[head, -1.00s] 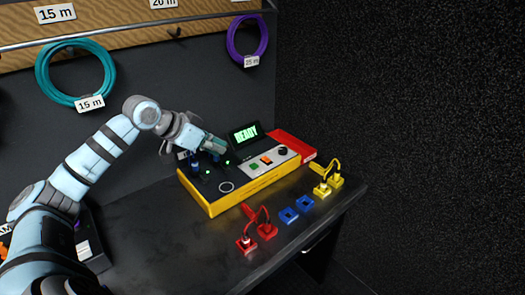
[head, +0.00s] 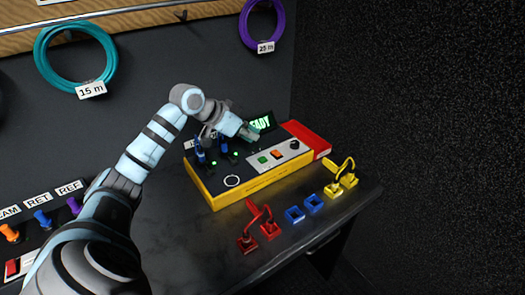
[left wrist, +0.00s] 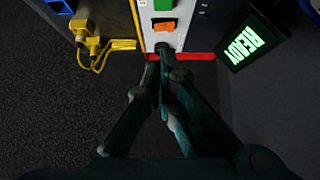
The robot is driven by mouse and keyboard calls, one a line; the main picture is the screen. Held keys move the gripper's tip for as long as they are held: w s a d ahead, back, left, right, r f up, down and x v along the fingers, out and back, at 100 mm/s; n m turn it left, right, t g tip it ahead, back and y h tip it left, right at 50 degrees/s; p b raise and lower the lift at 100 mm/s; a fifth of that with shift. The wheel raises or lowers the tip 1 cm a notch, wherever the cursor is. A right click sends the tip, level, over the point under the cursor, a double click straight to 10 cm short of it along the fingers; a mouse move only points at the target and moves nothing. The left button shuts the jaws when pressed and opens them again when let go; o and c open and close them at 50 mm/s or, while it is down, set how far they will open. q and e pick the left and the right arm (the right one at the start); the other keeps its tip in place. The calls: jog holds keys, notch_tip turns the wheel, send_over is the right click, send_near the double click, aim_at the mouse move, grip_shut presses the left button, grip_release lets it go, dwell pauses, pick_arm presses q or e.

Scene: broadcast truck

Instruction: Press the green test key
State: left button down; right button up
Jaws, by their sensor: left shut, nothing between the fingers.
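The green test key (head: 262,159) is on the light panel of the yellow-sided tester (head: 240,192), left of an orange key (head: 276,154) and a black knob (head: 294,145). In the left wrist view the green key (left wrist: 163,4) is at the top edge, with the orange key (left wrist: 164,27) below it. My left gripper (head: 254,137) is shut and empty, above the back of the tester near the display reading READY (head: 262,121). In the left wrist view the closed fingertips (left wrist: 164,60) appear over the black knob, past the orange key. My right gripper is not in view.
Red (head: 269,229), blue (head: 294,214) and yellow (head: 348,177) connectors lie along the table's front edge. Orange, blue and purple plugs stand at far left. Coiled cables hang on the back wall.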

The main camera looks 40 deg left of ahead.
aim_at(262, 161)
pick_arm(q)
jog(key=x, duration=0.5)
jog(key=shift+d+f+b, duration=0.15)
jog(key=shift+f+b, duration=0.1)
jog(key=shift+b, duration=0.05)
notch_tip(262, 161, down, 3)
jog(key=shift+r, duration=0.1)
jog(key=shift+f+b, duration=0.3)
jog(key=shift+f, duration=0.3)
